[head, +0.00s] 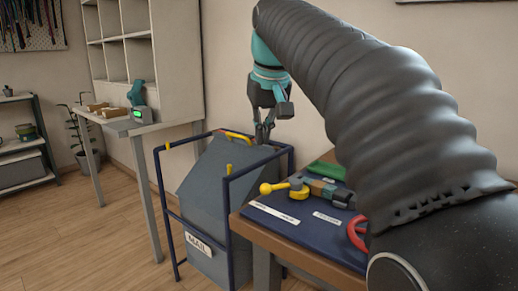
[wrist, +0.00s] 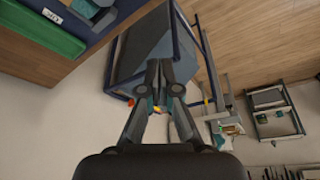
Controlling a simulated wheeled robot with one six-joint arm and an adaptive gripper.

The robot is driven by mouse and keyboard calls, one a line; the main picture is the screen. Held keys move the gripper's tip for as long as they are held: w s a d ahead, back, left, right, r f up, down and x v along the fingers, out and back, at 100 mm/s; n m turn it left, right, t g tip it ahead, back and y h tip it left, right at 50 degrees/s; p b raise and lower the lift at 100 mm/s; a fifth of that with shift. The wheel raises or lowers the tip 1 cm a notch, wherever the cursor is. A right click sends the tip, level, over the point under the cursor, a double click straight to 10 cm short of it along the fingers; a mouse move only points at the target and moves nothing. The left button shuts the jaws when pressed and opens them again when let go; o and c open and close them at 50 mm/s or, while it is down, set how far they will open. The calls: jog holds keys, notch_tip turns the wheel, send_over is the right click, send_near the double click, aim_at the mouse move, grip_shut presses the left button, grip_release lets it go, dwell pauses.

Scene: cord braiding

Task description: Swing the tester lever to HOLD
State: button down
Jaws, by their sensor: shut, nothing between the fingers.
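A yellow lever with a round ball knob (head: 272,188) lies on the blue table mat (head: 262,222), its ball end pointing left. It joins a grey and teal body (head: 326,190) that looks like the tester. Two white labels lie in front of it, too small to read, so I cannot tell which position the lever is at. My gripper (head: 264,141) is shut and empty, hanging above and behind the lever, near the bin's back right corner. In the wrist view, my gripper (wrist: 159,66) has its fingers together in front of the bin; the lever is not recognisable there.
A grey bin (head: 207,190) marked MAIL stands in a blue frame, with a yellow handle (head: 238,138) on it. A red ring (head: 357,233) and a green box (wrist: 40,28) are on the right table. A side table (head: 120,124) and shelves stand further left.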

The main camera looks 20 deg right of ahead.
notch_tip(320, 180, down, 9)
jog(key=shift+w+a+r+b, duration=0.1)
jog(key=shift+w+b, duration=0.05)
jog(key=shift+b, duration=0.85)
jog(key=shift+s, duration=0.65)
